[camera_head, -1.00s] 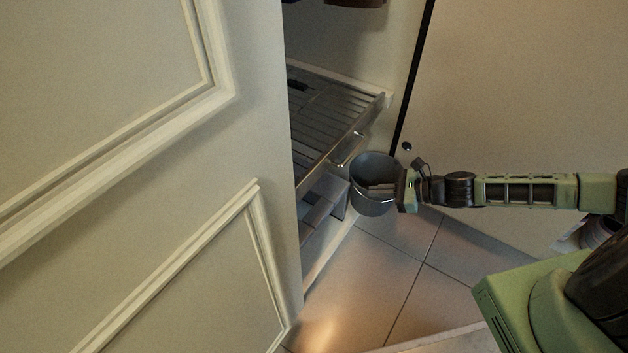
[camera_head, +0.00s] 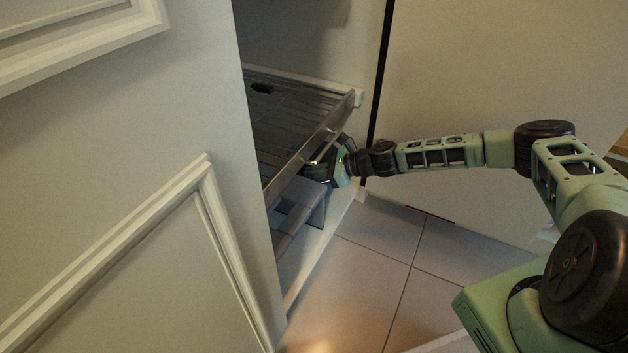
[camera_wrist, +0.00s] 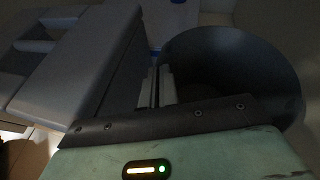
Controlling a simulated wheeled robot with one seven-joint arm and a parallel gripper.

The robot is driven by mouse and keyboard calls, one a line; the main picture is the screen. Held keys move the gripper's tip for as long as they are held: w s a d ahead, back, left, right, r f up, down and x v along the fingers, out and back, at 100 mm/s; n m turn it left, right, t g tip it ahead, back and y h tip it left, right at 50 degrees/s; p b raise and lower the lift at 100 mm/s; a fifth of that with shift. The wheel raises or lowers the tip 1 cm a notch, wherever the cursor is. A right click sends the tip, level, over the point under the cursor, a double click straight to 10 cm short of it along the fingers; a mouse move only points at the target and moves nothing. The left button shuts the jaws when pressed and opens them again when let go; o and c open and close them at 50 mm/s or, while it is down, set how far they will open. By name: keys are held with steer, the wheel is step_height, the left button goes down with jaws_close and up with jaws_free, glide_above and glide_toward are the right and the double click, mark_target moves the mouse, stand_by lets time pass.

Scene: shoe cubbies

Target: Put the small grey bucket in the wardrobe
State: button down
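The wardrobe (camera_head: 345,62) stands open, with a slatted pull-out shelf (camera_head: 285,120) inside and a lower compartment below it. My gripper (camera_head: 325,173) reaches into the lower compartment, under the front edge of that shelf. In the wrist view, the small grey bucket (camera_wrist: 240,65) is at the right, its round mouth towards the camera. The gripper's fingers (camera_wrist: 158,86) are close together at the bucket's left rim and appear shut on its wall. In the head view the bucket is mostly hidden by the shelf and gripper. Whether its base touches anything cannot be seen.
A grey box-like piece (camera_wrist: 85,65) stands close to the left of the fingers. The white panelled door (camera_head: 120,220) fills the left side. The shelf's metal handle (camera_head: 322,148) juts out just above my gripper. The tiled floor (camera_head: 375,250) in front is clear.

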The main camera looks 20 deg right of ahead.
steer(key=shift+f, duration=0.75)
steer(key=shift+r, duration=0.1)
steer(key=c, duration=1.7)
jaws_free()
